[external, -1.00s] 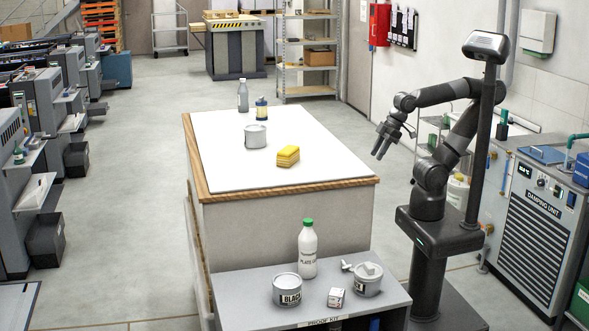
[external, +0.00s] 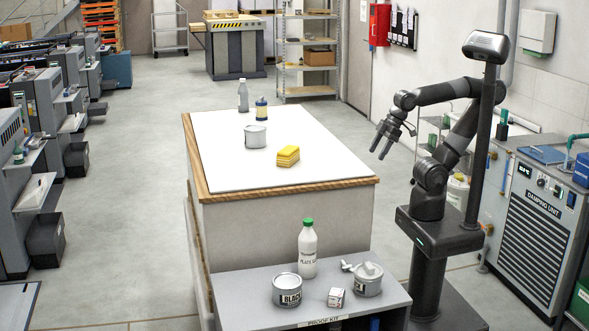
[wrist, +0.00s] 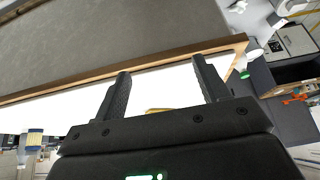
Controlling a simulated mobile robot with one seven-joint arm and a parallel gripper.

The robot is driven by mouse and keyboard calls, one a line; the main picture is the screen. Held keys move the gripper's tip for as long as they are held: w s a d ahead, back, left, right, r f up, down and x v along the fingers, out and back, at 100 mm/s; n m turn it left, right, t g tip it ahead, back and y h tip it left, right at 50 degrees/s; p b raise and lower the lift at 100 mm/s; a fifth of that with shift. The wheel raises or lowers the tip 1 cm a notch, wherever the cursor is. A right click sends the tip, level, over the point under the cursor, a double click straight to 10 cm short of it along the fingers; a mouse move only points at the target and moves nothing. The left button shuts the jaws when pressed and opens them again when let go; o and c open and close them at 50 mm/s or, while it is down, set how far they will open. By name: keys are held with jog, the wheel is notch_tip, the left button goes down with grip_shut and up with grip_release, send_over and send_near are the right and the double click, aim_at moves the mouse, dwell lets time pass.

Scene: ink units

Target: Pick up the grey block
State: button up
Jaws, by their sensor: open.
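I cannot make out a plainly grey block in either view. The nearest block-like thing is a small pale box (external: 336,297) with dark print, on the low shelf in front of the table. My gripper (external: 379,149) hangs in the air by the right side of the white-topped table (external: 225,172), empty and well apart from the things on it. In the wrist view my gripper (wrist: 161,66) has its two black fingers spread, with nothing between the tips. A bit of yellow (wrist: 158,111) shows behind the gripper body.
The table holds a yellow sponge stack (external: 287,156), a grey can (external: 255,136), a small blue-and-yellow bottle (external: 261,110) and a grey bottle (external: 243,97). The low shelf (external: 240,295) holds a green-capped bottle (external: 307,250), a black-labelled can (external: 287,291) and a lidded pot (external: 368,282).

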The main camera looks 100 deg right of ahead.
jog(key=w+a+r+n+g, duration=0.1)
jog(key=w+a+r+n, duration=0.9)
jog(key=w, duration=0.3)
jog(key=n+h, duration=0.2)
jog(key=n, duration=1.8)
send_over(338, 292)
jog(key=s+a, duration=0.3)
jog(key=s, duration=0.1)
notch_tip(338, 292, down, 6)
jog(key=shift+g, duration=0.4)
jog(key=f, duration=0.9)
jog(key=w+d+f, duration=0.1)
jog(key=f, duration=1.8)
jog(key=shift+w+d, duration=0.25)
jog(key=shift+w, duration=0.1)
jog(key=x, duration=0.3)
jog(key=w+x, duration=0.1)
jog(key=x, duration=0.1)
jog(key=shift+d+f, duration=0.1)
jog(key=shift+d, duration=0.2)
